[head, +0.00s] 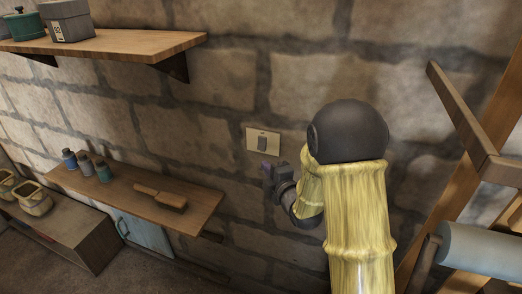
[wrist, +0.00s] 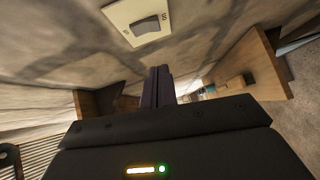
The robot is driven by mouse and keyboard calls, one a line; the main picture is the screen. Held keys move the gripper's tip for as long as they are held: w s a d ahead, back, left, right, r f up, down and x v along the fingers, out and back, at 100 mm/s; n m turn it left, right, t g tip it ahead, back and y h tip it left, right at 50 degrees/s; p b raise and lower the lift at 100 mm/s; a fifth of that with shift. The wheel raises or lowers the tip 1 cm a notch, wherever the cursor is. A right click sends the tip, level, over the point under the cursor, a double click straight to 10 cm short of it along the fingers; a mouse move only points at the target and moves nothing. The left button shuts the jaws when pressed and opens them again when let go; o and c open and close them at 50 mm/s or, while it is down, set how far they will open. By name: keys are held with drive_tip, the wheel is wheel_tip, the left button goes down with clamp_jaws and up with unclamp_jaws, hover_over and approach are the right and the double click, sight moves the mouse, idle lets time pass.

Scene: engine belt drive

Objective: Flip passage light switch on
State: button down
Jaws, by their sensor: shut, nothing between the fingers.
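The light switch has a cream plate (head: 263,141) with a grey rocker (head: 262,144) and is fixed to the stone block wall in the middle of the head view. The plate (wrist: 137,17) and its rocker (wrist: 147,25) also show at the top of the wrist view. My gripper (head: 267,172) is just below the switch in the head view, close to the wall, with its fingers shut and empty. In the wrist view the shut fingers (wrist: 158,86) point ahead, below the plate in the picture and apart from it. I cannot tell the rocker's position for sure.
A lower wooden shelf (head: 135,191) at left holds several small jars (head: 86,163) and a brush (head: 160,197). An upper shelf (head: 105,46) holds a grey box (head: 69,21) and a green pot (head: 25,27). A wooden frame with a grey roll (head: 482,250) stands at right.

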sight(258, 148)
drive_tip(key=w+p, duration=0.1)
drive_tip(key=w, duration=0.1)
drive_tip(key=w+p, duration=0.2)
drive_tip(key=w, duration=0.1)
drive_tip(key=w+p, duration=0.2)
drive_tip(key=w, duration=0.1)
drive_tip(key=shift+w+a+f, duration=0.25)
drive_tip(key=shift+a+f, duration=0.1)
drive_tip(key=shift+f, duration=0.05)
drive_tip(key=shift+w, duration=0.2)
drive_tip(key=shift+a+f, duration=0.15)
drive_tip(key=shift+f, duration=0.05)
